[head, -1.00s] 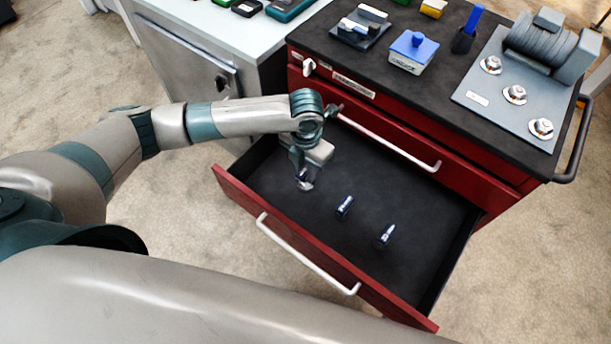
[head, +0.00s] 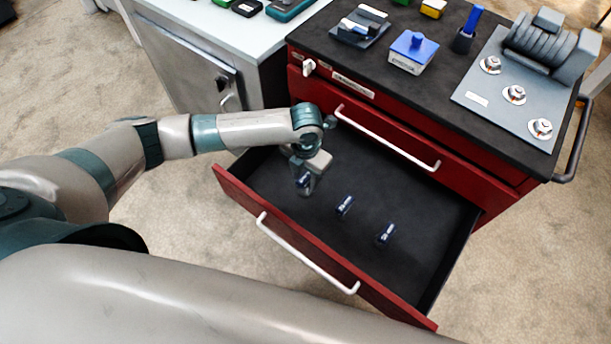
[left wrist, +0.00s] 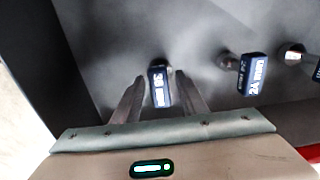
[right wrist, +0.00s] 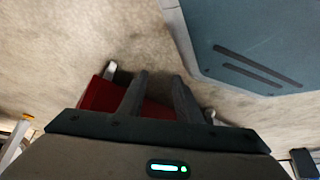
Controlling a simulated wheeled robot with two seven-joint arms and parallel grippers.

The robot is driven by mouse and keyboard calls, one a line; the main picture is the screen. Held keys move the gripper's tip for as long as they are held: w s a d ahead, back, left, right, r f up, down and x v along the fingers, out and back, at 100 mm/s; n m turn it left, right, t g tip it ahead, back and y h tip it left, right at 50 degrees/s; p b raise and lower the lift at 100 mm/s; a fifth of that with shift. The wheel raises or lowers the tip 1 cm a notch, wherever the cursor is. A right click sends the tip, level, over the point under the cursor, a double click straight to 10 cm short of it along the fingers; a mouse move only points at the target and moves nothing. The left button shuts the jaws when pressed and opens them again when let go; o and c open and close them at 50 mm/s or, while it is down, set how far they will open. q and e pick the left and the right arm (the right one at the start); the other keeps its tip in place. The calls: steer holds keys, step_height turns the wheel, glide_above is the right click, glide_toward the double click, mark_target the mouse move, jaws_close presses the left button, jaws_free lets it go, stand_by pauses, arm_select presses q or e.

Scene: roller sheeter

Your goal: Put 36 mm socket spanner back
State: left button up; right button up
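The 36 mm socket spanner (head: 304,180), with a dark blue label, is in the open red drawer (head: 400,260) at its left end. In the left wrist view the spanner (left wrist: 160,86) shows a label starting with 36. My left gripper (head: 306,176) is over it. Its fingers (left wrist: 159,92) stand apart on either side of the spanner, with a visible gap on each side. Two other labelled spanners are in the drawer, a middle one (head: 345,206) marked 24 and a right one (head: 386,234). My right gripper (right wrist: 158,92) is open and empty, outside the head view.
A closed red drawer (head: 385,140) is above the open one. The cabinet top (head: 440,72) holds a roller device (head: 548,42), a blue-lidded box (head: 412,52) and other items. A white-topped cabinet (head: 205,20) stands to the left. The drawer floor has free room around the spanners.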

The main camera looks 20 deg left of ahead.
arm_select(q)
steer(key=shift+r, duration=0.15)
arm_select(e)
steer(key=shift+r, duration=0.1)
